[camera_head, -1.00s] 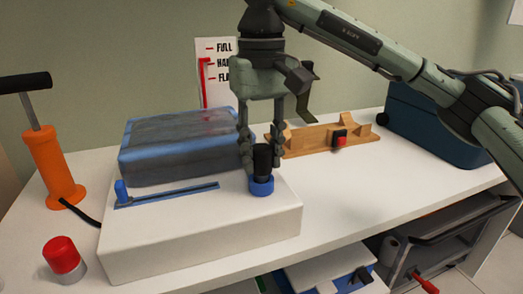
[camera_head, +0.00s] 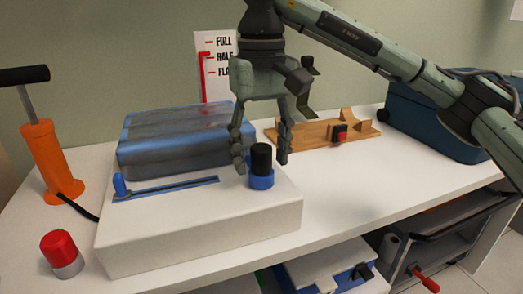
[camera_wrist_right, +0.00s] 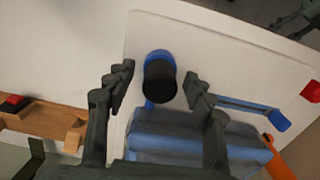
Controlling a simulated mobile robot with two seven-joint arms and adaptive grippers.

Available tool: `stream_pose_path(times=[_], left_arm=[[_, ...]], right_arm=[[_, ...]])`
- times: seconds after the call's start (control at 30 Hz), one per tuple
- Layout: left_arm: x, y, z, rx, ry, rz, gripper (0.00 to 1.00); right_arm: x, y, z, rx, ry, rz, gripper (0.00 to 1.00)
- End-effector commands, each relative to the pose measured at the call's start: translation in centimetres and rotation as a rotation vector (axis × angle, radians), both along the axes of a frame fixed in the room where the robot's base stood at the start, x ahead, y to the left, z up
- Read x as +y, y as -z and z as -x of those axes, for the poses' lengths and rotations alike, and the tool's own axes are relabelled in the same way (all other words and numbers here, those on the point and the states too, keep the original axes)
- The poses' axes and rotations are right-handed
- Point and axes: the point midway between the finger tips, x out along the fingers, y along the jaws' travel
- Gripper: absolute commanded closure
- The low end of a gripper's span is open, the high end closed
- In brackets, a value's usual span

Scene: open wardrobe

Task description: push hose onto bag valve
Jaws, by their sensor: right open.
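A black hose end (camera_head: 261,158) stands upright on a blue ring-shaped valve (camera_head: 262,180) at the right part of the white block (camera_head: 200,232). In the right wrist view the black piece (camera_wrist_right: 160,82) also sits over the blue valve (camera_wrist_right: 158,57). My right gripper (camera_head: 262,164) is open, with its fingers spread on either side of the black piece and apart from it. How deeply the black piece sits on the valve cannot be told. A grey-blue bag (camera_head: 175,140) lies at the back of the block. My left gripper is not in view.
An orange pump (camera_head: 47,165) with a black hose stands at the left, and a red-capped piece (camera_head: 61,253) is in front of it. A wooden rack (camera_head: 310,139) and a blue case (camera_head: 435,125) are behind to the right. The table's right front is clear.

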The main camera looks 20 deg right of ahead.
Motion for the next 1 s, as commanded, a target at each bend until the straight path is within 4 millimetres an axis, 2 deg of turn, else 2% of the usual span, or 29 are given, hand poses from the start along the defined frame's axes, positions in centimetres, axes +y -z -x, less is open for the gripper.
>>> stream_pose_path(times=[0.17, 0.5, 0.7, 0.83, 1.0], left_arm=[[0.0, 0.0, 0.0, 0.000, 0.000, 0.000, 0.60], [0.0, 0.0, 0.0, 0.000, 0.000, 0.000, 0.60], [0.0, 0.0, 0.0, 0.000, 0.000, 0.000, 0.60], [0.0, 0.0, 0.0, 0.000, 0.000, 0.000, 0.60], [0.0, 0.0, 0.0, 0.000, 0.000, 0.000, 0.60]], right_arm=[[0.0, -1.0, 0.0, -0.003, 0.000, 0.000, 0.46], [0.0, -7.8, -0.1, -0.006, 0.003, 0.001, 0.46], [0.0, -10.8, -0.1, -0.002, 0.001, 0.001, 0.46], [0.0, -11.8, 0.0, -0.001, 0.001, 0.001, 0.46], [0.0, -12.0, 0.0, 0.001, -0.001, 0.000, 0.46]])
